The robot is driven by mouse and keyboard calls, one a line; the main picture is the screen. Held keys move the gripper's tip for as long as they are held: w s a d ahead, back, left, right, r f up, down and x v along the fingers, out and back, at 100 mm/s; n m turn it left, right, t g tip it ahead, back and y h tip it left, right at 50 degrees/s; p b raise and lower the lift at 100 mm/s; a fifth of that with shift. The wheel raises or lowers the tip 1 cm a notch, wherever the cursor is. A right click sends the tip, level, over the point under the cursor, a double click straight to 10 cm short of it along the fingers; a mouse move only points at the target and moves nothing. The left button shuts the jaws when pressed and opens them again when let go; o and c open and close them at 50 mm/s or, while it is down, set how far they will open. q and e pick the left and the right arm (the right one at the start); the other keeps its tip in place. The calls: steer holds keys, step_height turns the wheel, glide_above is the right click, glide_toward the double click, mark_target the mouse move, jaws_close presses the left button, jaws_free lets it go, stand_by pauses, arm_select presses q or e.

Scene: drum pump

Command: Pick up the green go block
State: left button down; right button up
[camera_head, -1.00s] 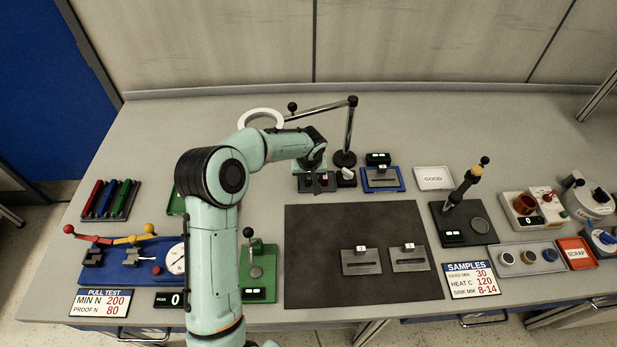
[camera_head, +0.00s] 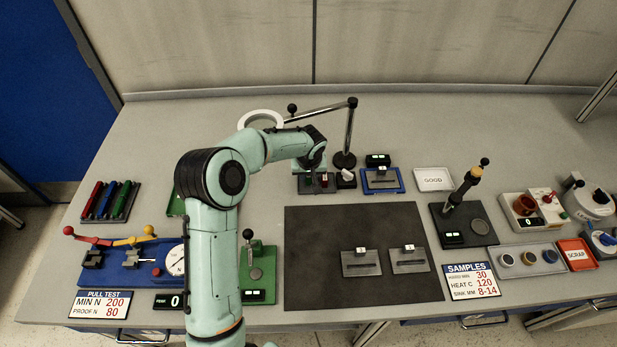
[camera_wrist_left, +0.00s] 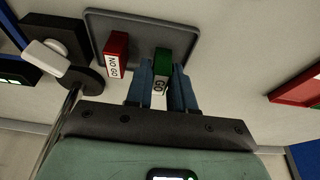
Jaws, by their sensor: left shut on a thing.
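The green go block (camera_wrist_left: 161,66) stands between the two fingers of my left gripper (camera_wrist_left: 161,84) in the left wrist view. The fingers are shut on its sides, and its white GO label faces the wrist. The red no go block (camera_wrist_left: 116,54) stands beside it, apart from the fingers. Both are over a grey tray (camera_wrist_left: 185,22); I cannot tell whether the green block still touches it. In the head view, my left gripper (camera_head: 311,182) reaches down over this tray, and the red block (camera_head: 324,180) shows at its right. My right gripper is not in view.
A blue fixture (camera_head: 382,180) stands further right. A dark mat (camera_head: 345,230) with two grey plates lies in front.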

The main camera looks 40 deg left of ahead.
arm_select(q)
step_height(320, 180, up, 2)
steer(key=shift+d+r, duration=0.1)
steer(key=shift+r, duration=0.05)
steer(key=s+d+b, duration=0.2)
steer(key=s, duration=0.1)
steer(key=s+d+b, duration=0.1)
steer(key=s+d, duration=0.1)
steer(key=shift+f, duration=0.35)
steer(key=s+d+b, duration=0.1)
steer(key=s+d, duration=0.1)
steer(key=s+d+b, duration=0.1)
steer(key=s+d, duration=0.1)
steer(key=s, duration=0.1)
steer(key=s+d+b, duration=0.1)
steer(key=s+d, duration=0.1)
steer(key=s, duration=0.1)
steer(key=shift+d+r, duration=0.2)
steer(key=shift+d, duration=0.2)
steer(key=shift+s+d+r+b, duration=0.15)
steer(key=shift+s+d+b, duration=0.15)
steer(key=shift+s, duration=0.05)
step_height(320, 180, up, 3)
steer(key=shift+f+p, duration=0.1)
steer(key=shift+p, duration=0.5)
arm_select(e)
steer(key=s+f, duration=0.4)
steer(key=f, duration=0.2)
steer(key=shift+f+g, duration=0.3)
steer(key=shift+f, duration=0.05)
